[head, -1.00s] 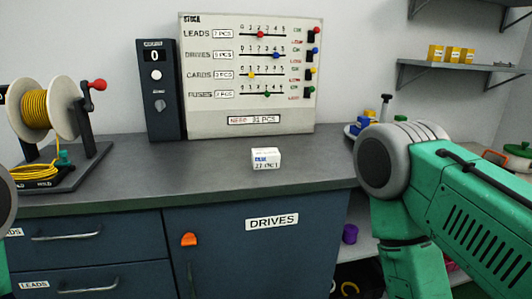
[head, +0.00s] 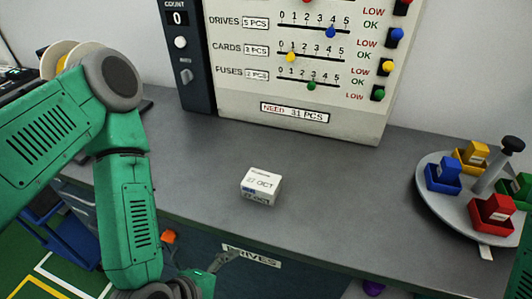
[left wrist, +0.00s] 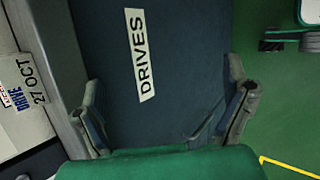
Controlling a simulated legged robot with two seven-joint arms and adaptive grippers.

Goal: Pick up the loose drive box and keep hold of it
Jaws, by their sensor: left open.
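The loose drive box (head: 261,187) is a small white box printed "27 OCT". It sits on the grey counter near its front edge, in the middle of the head view. In the left wrist view the box (left wrist: 25,100) shows at the left edge, with "DRIVE" readable. My left gripper (head: 225,262) is low in front of the counter, before the DRIVES door (left wrist: 155,105). Its fingers (left wrist: 165,85) are spread and empty, apart from the box and below the counter top. My right gripper is out of view.
The grey counter (head: 330,200) is clear around the box; its front edge lies between gripper and box. A round tray (head: 435,205) with coloured bins stands at the right. A stock board (head: 300,70) and a dark counter unit (head: 190,60) stand behind. A reel (head: 60,60) is partly hidden by my left arm.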

